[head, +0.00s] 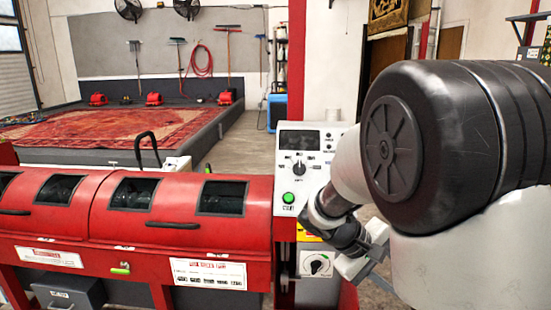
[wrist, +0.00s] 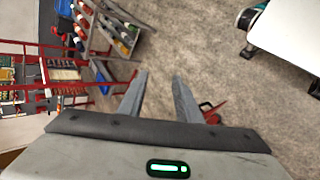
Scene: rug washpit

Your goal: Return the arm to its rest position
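My arm reaches in from the right of the head view, its large black and white links covering much of that side. My gripper (head: 362,262) points downward and to the right, in front of the red machine's control panel (head: 302,165). In the wrist view my gripper's two grey fingers (wrist: 160,88) stand apart with bare floor between them. Nothing shows between the fingers. In the head view the fingertips are partly hidden and small.
A red machine (head: 170,232) with dark windows fills the lower left, close to my gripper. A red rug (head: 110,127) lies in the washpit behind. The wrist view shows a rack of bottles (wrist: 108,30), red rails and open grey floor (wrist: 205,45).

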